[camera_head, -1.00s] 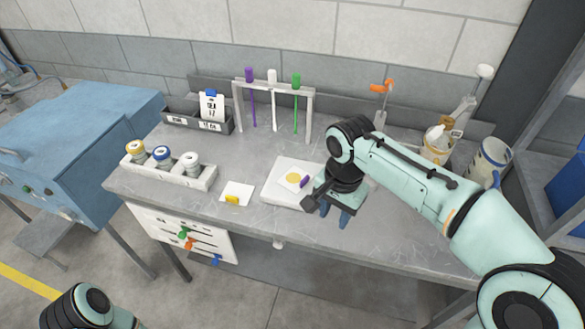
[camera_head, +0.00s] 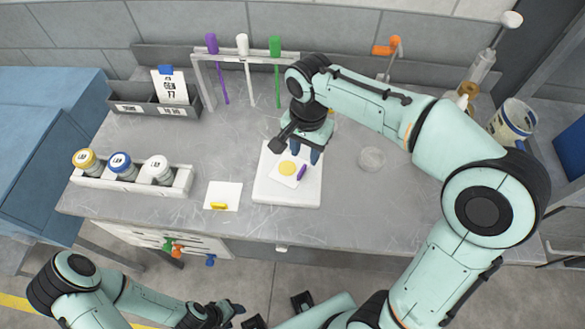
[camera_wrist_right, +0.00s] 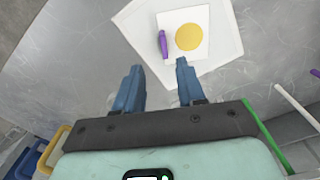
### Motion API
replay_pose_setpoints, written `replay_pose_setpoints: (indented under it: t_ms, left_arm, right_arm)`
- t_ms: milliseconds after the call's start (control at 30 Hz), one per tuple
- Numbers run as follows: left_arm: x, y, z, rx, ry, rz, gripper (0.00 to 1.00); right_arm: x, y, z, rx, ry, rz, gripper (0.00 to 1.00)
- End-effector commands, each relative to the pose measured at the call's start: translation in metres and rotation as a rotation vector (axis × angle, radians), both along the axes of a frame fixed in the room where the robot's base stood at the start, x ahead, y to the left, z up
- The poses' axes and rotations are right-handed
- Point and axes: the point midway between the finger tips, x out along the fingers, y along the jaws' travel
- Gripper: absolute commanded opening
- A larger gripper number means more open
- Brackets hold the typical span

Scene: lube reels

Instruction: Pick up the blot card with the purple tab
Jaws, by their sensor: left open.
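The blot card with the purple tab (camera_head: 283,177) is white with a yellow spot and lies on a white square block (camera_head: 290,192) on the bench. Its purple tab (camera_head: 301,172) is on the right edge in the head view. In the right wrist view the card (camera_wrist_right: 183,50) lies beyond the fingertips, with the purple tab (camera_wrist_right: 163,44) at its left. My right gripper (camera_head: 304,156) is open and empty, at the card's far side; its blue fingers (camera_wrist_right: 157,66) are apart. My left gripper (camera_head: 225,313) is open, low in front of the bench.
Another white card (camera_head: 223,193) with a yellow tab lies left of the block. A white rack (camera_head: 180,182) holds capped bottles. A frame (camera_head: 198,72) with purple, white and green hanging sticks stands behind. A clear dish (camera_head: 372,158) is to the right.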

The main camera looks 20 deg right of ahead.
Motion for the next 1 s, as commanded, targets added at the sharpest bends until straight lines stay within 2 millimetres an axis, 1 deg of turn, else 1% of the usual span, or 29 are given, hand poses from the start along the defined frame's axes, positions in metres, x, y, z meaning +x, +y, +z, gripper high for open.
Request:
replay_pose_setpoints:
  t_ms: [33, 100, 267, 333, 500, 600, 700, 900, 933, 967, 1000]
  left_arm:
    - [-0.002, 0.0, -0.003, 0.0, 0.002, 0.0, 0.54]
    - [-0.002, 0.0, -0.004, 0.0, 0.002, 0.0, 0.54]
    - [-0.002, 0.0, -0.004, 0.0, 0.002, 0.0, 0.54]
    - [-0.002, 0.0, -0.005, 0.0, 0.002, 0.0, 0.54]
    - [-0.003, 0.0, -0.006, 0.0, 0.003, 0.0, 0.54]
    - [-0.004, 0.0, -0.008, 0.0, 0.004, 0.0, 0.54]
    - [-0.004, 0.0, -0.008, 0.0, 0.004, 0.0, 0.54]
    - [-0.004, 0.0, -0.008, 0.0, 0.004, 0.0, 0.54]
    - [-0.004, 0.0, -0.008, 0.0, 0.004, 0.0, 0.54]
    - [-0.004, 0.0, -0.008, 0.0, 0.004, 0.0, 0.54]
    - [-0.004, 0.0, -0.008, 0.0, 0.004, 0.0, 0.54]
  right_arm:
    - [0.0, 0.0, -0.01, -0.001, 0.003, 0.0, 0.39]
    - [0.0, 0.0, -0.018, 0.0, 0.002, 0.0, 0.39]
    - [0.0, 0.001, -0.027, 0.0, 0.0, 0.001, 0.39]
    - [0.001, 0.001, -0.034, 0.0, 0.002, 0.001, 0.39]
    - [0.002, 0.003, -0.06, -0.001, 0.003, 0.0, 0.39]
    - [0.002, 0.003, -0.072, -0.001, 0.002, 0.0, 0.39]
    - [0.003, 0.003, -0.076, -0.001, -0.001, 0.0, 0.39]
    - [0.003, 0.003, -0.076, 0.0, -0.001, 0.0, 0.39]
    - [0.003, 0.003, -0.076, 0.0, -0.001, 0.0, 0.33]
    - [0.003, 0.003, -0.076, 0.0, -0.001, 0.0, 0.23]
    - [0.003, 0.003, -0.076, 0.0, -0.001, 0.0, 0.1]
